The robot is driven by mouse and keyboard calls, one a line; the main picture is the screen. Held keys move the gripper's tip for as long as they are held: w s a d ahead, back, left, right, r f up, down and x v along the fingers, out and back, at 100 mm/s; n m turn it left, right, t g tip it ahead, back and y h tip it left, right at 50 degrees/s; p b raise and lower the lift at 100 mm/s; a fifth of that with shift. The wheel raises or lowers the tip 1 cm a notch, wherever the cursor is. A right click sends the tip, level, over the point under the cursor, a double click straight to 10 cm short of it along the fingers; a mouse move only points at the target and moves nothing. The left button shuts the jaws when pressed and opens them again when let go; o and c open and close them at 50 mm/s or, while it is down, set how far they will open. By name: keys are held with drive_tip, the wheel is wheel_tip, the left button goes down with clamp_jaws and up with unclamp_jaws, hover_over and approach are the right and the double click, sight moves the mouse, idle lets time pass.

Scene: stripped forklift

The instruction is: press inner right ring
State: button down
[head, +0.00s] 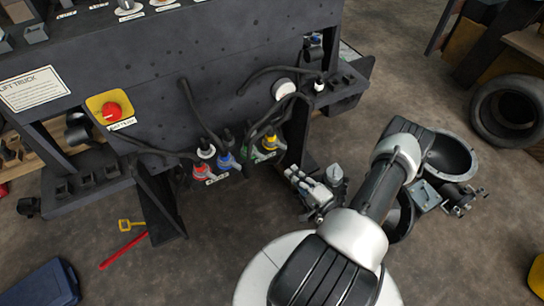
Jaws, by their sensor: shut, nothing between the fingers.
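Four coloured hose couplings hang in a row at the lower middle of the dark grey panel. From left to right they are red (201,173), blue (226,160), green (262,154) and yellow (269,143). The green one is the inner right of the row; its ring is small and partly hidden by dark hoses. A small pale label sits under each inner pair. My arm (372,191) rises at the lower right, apart from the couplings.
A red button on a yellow box (112,110) is on the panel at left. Tires (509,108) stand at far right. A blue case (42,285) lies at lower left.

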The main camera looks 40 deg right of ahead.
drive_tip(key=w, duration=0.3)
drive_tip(key=w+b, duration=0.1)
drive_tip(key=w, duration=0.2)
drive_tip(key=w+b, duration=0.1)
drive_tip(key=w, duration=0.3)
drive_tip(key=shift+d, duration=0.25)
drive_tip(key=shift+a, duration=0.1)
